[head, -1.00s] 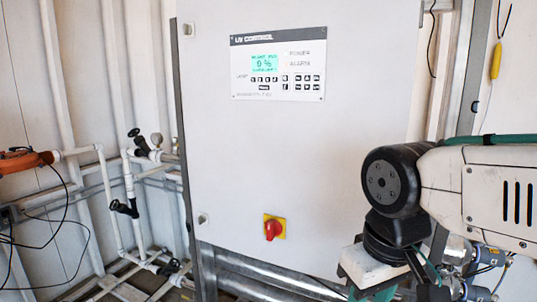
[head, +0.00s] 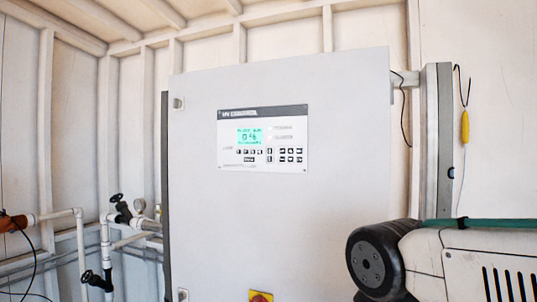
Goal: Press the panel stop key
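The UV control panel (head: 240,165) is a light plate with a dark title strip, set in the upper part of a large pale cabinet door (head: 330,220). Its lit green screen (head: 250,136) shows a large reading that looks like 0 %. Small black keys (head: 286,154) sit below and to the right of the screen. Their labels are too small to read, so I cannot tell which is the stop key. My arm shows at the lower right, apart from the panel. My gripper is out of view.
A red and yellow rotary switch (head: 260,297) is cut off at the bottom edge. White pipes with dark valves (head: 122,215) stand left of the cabinet. A yellow hanging tool (head: 464,127) is on the right wall. The space before the panel looks clear.

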